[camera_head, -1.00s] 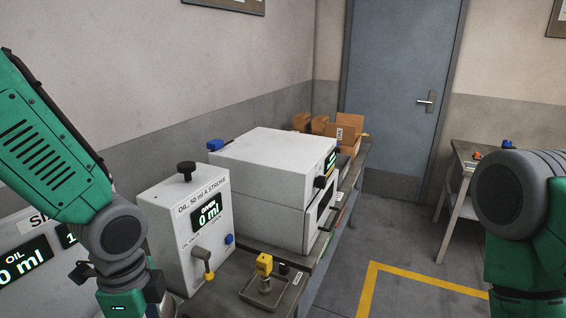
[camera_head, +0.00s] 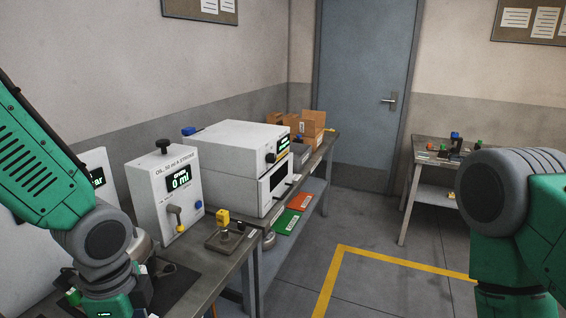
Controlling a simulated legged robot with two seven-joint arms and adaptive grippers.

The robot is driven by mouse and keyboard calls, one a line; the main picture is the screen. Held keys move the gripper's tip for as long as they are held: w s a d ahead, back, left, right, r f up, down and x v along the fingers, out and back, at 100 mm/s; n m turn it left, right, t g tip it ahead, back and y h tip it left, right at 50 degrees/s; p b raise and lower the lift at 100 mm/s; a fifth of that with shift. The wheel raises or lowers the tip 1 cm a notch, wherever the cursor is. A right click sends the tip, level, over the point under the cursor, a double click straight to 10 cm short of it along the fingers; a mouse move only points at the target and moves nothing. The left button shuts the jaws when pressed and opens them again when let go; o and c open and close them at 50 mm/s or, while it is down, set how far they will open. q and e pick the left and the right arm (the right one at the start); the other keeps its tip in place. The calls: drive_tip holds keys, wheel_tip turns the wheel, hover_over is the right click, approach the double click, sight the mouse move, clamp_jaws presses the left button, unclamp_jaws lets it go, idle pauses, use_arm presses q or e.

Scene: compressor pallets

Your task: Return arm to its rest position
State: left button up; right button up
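My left arm, green with grey joints, comes in from the left and bends down at a grey joint over the near end of the workbench (camera_head: 222,268). Its gripper is not clearly shown; the lower end of the arm is cut off by the bottom edge. My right arm stands at the right edge, with a large grey joint and green links. Its gripper is out of view. No object is seen held by either arm.
On the bench stand an oil dispenser box (camera_head: 150,190) reading 0 ml, stacked white machines (camera_head: 232,150), a yellow-topped fixture (camera_head: 222,218) and cardboard boxes (camera_head: 313,122). A side table (camera_head: 430,158) stands by the blue door (camera_head: 366,80). Yellow-lined floor (camera_head: 400,290) between is clear.

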use_arm(q)
drive_tip(key=s+d+f+n+b, duration=0.1)
drive_tip(key=d+f+n+b, duration=0.15)
drive_tip(key=d+f, duration=0.35)
drive_tip(key=s+a+f+n+b, duration=0.2)
drive_tip(key=s+f+n+b, duration=0.2)
drive_tip(key=f, duration=0.6)
drive_tip(key=s+a+f+n+b, duration=0.3)
drive_tip(key=s+f+n+b, duration=0.1)
drive_tip(key=f, duration=0.7)
drive_tip(key=s+a+f+n+b, duration=0.3)
drive_tip(key=s+f, duration=0.4)
drive_tip(key=f, duration=0.3)
drive_tip(key=shift+s+f+n+t+b, duration=0.25)
drive_tip(key=shift+s+n+b, duration=0.2)
drive_tip(key=shift+n, duration=0.7)
use_arm(e)
wheel_tip(320, 180, down, 15)
drive_tip(key=d, duration=0.2)
drive_tip(key=shift+d+f, duration=0.15)
